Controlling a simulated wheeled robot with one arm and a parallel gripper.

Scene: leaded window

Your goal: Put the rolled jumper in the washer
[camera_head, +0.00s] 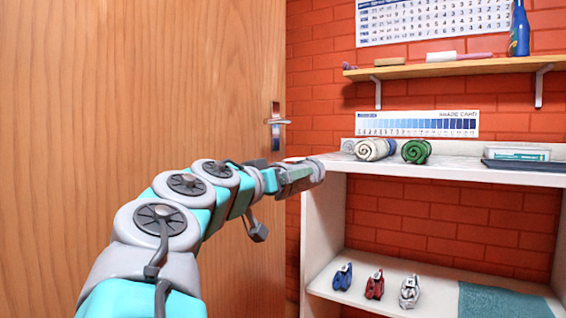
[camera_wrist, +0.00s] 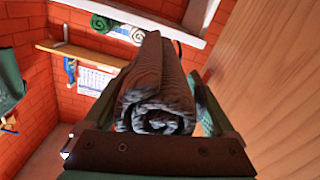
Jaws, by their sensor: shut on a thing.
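A grey ribbed roll, which looks like the rolled jumper (camera_wrist: 158,80), fills the middle of the wrist view with its spiral end toward the camera. My gripper (camera_wrist: 160,105) is shut on it, with a finger on each side. In the head view my gripper (camera_head: 300,176) is held out level in front of the wooden door, near the left end of the white shelf unit. The roll is hard to tell apart from the gripper there. No washer shows in either view.
A white shelf unit (camera_head: 326,232) bears a cream and blue roll (camera_head: 375,149), a green roll (camera_head: 416,151) and a dark tray (camera_head: 520,166). Small blue, red and silver things stand on its lower shelf. A wooden door (camera_head: 150,90) with a handle fills the left.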

